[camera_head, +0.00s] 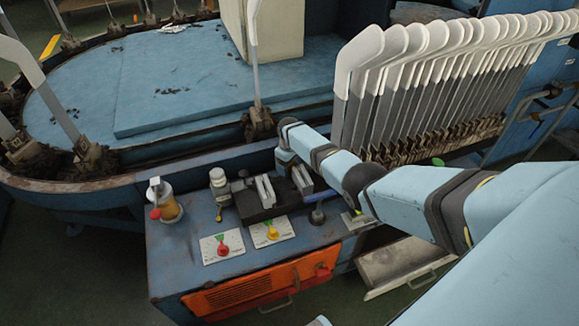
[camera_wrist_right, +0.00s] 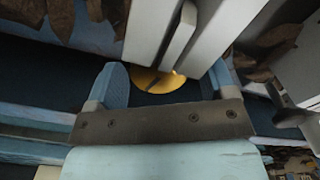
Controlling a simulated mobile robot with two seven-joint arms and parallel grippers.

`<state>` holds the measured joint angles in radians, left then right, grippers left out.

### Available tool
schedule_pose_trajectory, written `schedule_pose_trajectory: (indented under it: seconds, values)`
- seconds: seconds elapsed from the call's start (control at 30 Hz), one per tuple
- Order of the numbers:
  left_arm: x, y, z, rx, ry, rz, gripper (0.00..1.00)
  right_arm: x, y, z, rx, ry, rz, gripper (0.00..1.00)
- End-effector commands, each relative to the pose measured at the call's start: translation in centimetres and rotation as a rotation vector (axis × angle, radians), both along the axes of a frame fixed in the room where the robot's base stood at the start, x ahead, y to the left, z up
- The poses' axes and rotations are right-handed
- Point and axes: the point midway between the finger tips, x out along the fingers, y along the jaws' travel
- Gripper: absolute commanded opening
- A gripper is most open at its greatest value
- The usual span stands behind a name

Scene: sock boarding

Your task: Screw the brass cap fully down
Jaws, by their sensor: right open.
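The brass cap (camera_wrist_right: 143,80) shows in the right wrist view as a round yellow disc, partly covered by pale upright plates (camera_wrist_right: 150,35) in front of it. My right gripper (camera_wrist_right: 163,78) is open, with one blue finger left of the disc and one right of it. Whether the fingers touch it I cannot tell. In the head view my right gripper (camera_head: 284,170) is small and low over the blue bench, by pale upright plates (camera_head: 265,190) on a dark block. I cannot make out the cap in that view. My left gripper is not in view.
On the blue bench (camera_head: 165,262) stand an amber jar (camera_head: 168,207), a white-topped fitting (camera_head: 218,180), a red knob (camera_head: 223,249) and a yellow knob (camera_head: 272,233). A row of white-topped boards (camera_head: 400,90) stands behind my right arm.

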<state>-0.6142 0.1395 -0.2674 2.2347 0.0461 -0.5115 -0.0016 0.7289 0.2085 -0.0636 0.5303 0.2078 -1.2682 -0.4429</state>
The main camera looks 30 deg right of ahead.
Motion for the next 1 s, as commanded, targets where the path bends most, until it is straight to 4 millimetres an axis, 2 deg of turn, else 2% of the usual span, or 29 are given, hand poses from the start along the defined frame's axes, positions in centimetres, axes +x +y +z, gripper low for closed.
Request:
schedule_pose_trajectory:
  seconds: [0.2, 0.27, 0.43, 0.77, 1.0]
  values:
    - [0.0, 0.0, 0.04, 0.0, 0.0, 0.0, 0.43, 0.01, 0.0, 0.01, 0.0, 0.0, 0.0, 0.77]
    - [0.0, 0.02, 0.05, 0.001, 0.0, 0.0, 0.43, 0.0, 0.0, 0.01, 0.0, 0.0, 0.0, 0.65]
    - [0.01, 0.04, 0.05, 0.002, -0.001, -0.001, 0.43, -0.01, 0.0, 0.01, 0.0, 0.0, 0.0, 0.28]
    - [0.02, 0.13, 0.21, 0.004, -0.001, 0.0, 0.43, -0.01, 0.01, 0.06, 0.0, 0.001, -0.035, 0.28]
    - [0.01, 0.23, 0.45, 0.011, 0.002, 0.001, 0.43, -0.02, -0.07, 0.11, 0.0, 0.001, -0.169, 0.28]
